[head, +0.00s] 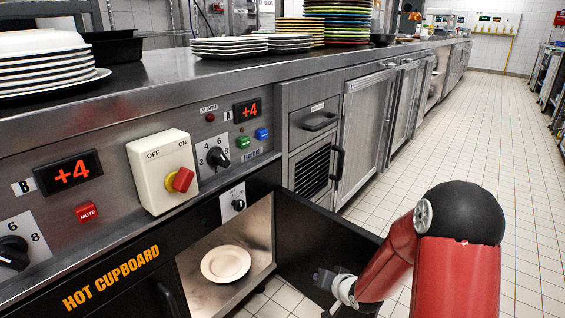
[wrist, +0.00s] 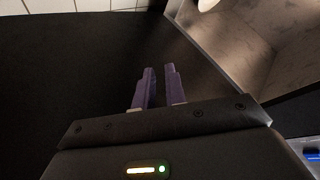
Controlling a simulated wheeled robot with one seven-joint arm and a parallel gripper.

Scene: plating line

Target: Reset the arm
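My gripper (head: 325,279) is in front of the inner face of the open hot cupboard door (head: 318,235), to the right of the cupboard opening. In the wrist view its two purple fingers (wrist: 160,72) stand close together with a narrow gap between them, and nothing shows in the gap. A dark surface, which looks like the door, fills the view behind the fingers. My red arm reaches in from the lower right of the head view. A white plate (head: 225,263) lies inside the cupboard (head: 262,235), apart from my gripper.
The steel counter (head: 225,72) above carries stacked plates (head: 45,66), more plate stacks (head: 230,46) and a black tray (head: 115,48). The control panel has a red and yellow switch (head: 180,180). The tiled aisle (head: 455,125) on the right is clear.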

